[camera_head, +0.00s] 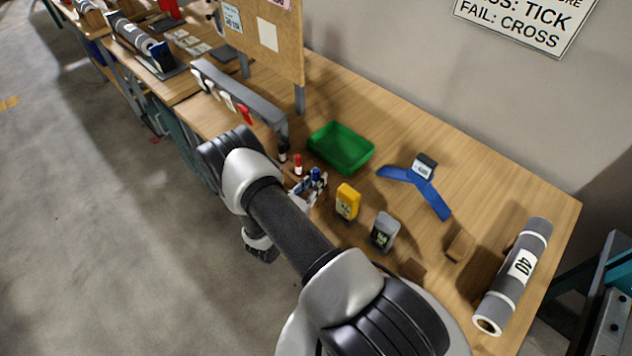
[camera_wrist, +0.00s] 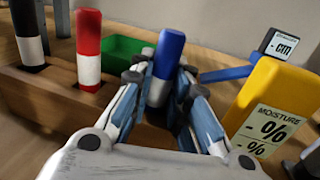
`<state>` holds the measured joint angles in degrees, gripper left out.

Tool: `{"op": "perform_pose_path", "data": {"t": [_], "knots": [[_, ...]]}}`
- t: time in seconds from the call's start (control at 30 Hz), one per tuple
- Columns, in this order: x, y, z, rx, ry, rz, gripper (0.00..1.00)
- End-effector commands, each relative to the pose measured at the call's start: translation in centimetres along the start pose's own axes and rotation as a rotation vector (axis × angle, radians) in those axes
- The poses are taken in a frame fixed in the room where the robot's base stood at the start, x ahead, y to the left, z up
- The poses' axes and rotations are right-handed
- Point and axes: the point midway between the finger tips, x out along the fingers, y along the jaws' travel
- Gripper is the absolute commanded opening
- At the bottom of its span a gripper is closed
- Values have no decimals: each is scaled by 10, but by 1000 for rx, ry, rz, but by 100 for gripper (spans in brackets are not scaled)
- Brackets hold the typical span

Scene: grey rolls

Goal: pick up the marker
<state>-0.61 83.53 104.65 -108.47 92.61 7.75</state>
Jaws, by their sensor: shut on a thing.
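A blue-capped marker (camera_wrist: 168,52) with a white body stands nearly upright between the fingers of my gripper (camera_wrist: 160,86) in the wrist view. The fingers are shut on it from both sides. Its lower end is hidden behind the gripper, so I cannot tell whether it still sits in the holder. A red-capped marker (camera_wrist: 89,45) and a black-capped marker (camera_wrist: 26,30) stand in the wooden holder (camera_wrist: 62,108) to the left. In the head view my gripper (camera_head: 308,188) is low over the bench, beside the red marker (camera_head: 298,163).
A yellow moisture meter (camera_head: 347,203) stands close to the right of my gripper, with a grey meter (camera_head: 384,231) beyond. A green tray (camera_head: 330,149) and a blue gauge (camera_head: 432,196) lie behind. A grey roll (camera_head: 504,291) lies at the bench's right end.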

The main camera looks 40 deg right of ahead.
Motion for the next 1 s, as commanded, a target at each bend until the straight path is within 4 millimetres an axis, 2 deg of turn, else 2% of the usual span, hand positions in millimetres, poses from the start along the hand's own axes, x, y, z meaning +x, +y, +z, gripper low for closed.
{"op": "perform_pose_path", "data": {"t": [0.27, 0.47, 0.67, 1.0], "knots": [[0, 0, 2, 0, 0, 0, 0], [0, 1, 20, 2, -1, 0, 0], [0, 1, 59, 2, -1, 0, 0], [0, 0, 149, 3, 0, 0, 0]]}}
